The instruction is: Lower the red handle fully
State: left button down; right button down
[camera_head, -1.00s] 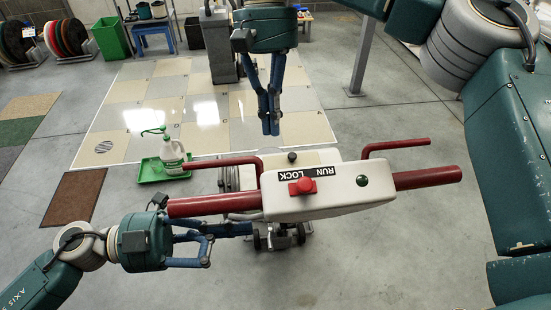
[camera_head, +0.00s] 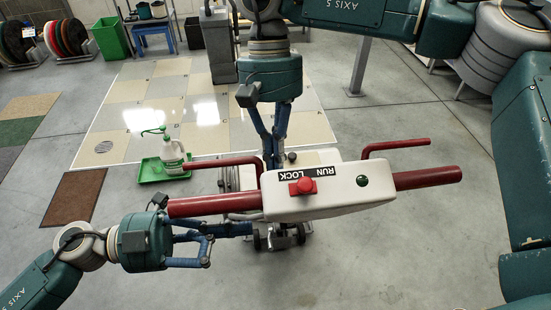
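The pale buffer head (camera_head: 325,193) carries thick red grips on its left (camera_head: 213,206) and right (camera_head: 428,178). Thinner bent red bars stand above them, on the left (camera_head: 215,162) and right (camera_head: 398,145). Which part is the task's red handle I cannot tell. A red knob (camera_head: 303,186) sits beside the RUN/LOCK label. My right gripper (camera_head: 272,160) comes down behind the head, by the left thin bar's inner end. Its fingers converge and look shut; the tips are partly hidden. My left gripper (camera_head: 230,246) is just below the left grip, fingers spread, apparently empty.
A green tray (camera_head: 152,176) with a white bottle (camera_head: 172,155) lies left of the buffer. A black knob (camera_head: 292,157) is close right of my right fingertips. A brown mat (camera_head: 74,196) lies at left. The floor at lower right is open.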

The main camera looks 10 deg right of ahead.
aim_at(292, 220)
jog(key=shift+t, duration=0.3)
jog(key=s, duration=0.1)
jog(key=s+f, duration=0.1)
jog(key=s, duration=0.1)
jog(key=s+f, duration=0.1)
jog(key=s, duration=0.1)
jog(key=shift+s, duration=0.2)
jog(key=shift+w, duration=0.1)
pick_arm(q)
jog(key=c, duration=1.4)
grip_release()
jog(key=shift+c, duration=0.2)
